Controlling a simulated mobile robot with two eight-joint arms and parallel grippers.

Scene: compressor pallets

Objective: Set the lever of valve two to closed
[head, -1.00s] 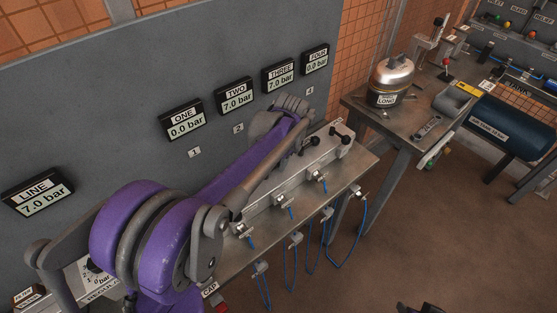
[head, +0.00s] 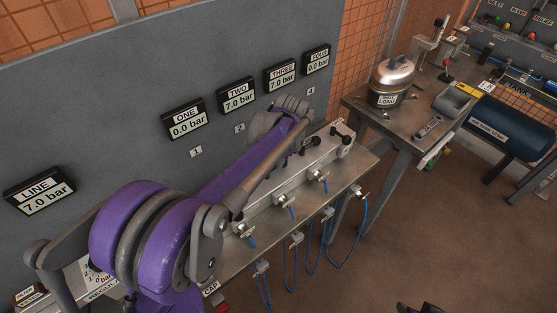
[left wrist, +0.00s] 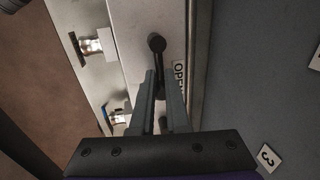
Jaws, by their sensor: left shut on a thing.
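My left gripper (left wrist: 163,78) shows in the left wrist view, its two fingers shut on a black lever (left wrist: 157,43). The lever's round knob sticks out just past the fingertips. A partly covered OPEN label (left wrist: 179,76) is beside it on the valve block (left wrist: 134,38). By its place between the number tags, this looks like valve two's lever. In the head view my left arm hides this lever and the fingertips. The display for TWO (head: 236,95) reads 7.0 bar. My right gripper is not clearly visible.
Displays ONE (head: 184,118) at 0.0, THREE (head: 282,75) at 7.0 and FOUR (head: 316,59) at 0.0 bar hang on the grey panel. Other black-knobbed levers (head: 337,132) stand on the block's right end. Blue hoses (head: 291,267) hang in front. A side table (head: 361,105) is at right.

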